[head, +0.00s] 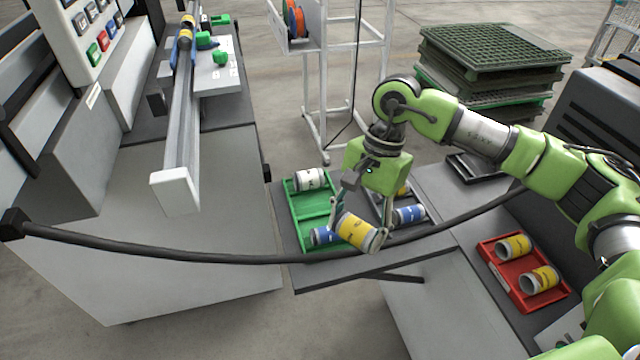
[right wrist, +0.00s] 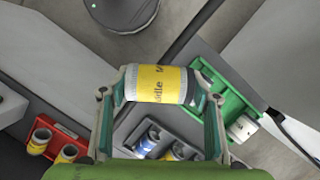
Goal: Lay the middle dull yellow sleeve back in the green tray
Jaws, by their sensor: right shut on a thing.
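My right gripper (head: 362,222) is shut on a dull yellow sleeve (head: 360,231) with metal-coloured ends and holds it tilted in the air. The green tray (head: 308,204) is just left of and behind the held sleeve in the head view. It holds a white sleeve (head: 309,179) at the back and a blue sleeve (head: 322,236) near the front, partly hidden. My left gripper is not in view.
A grey tray (right wrist: 133,141) beside the green one holds a blue sleeve (head: 409,214) and a yellow one. A red tray (head: 499,254) at right holds two yellow sleeves. A black cable or rail (head: 230,259) crosses in front. Stacked green pallets (head: 490,58) stand behind.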

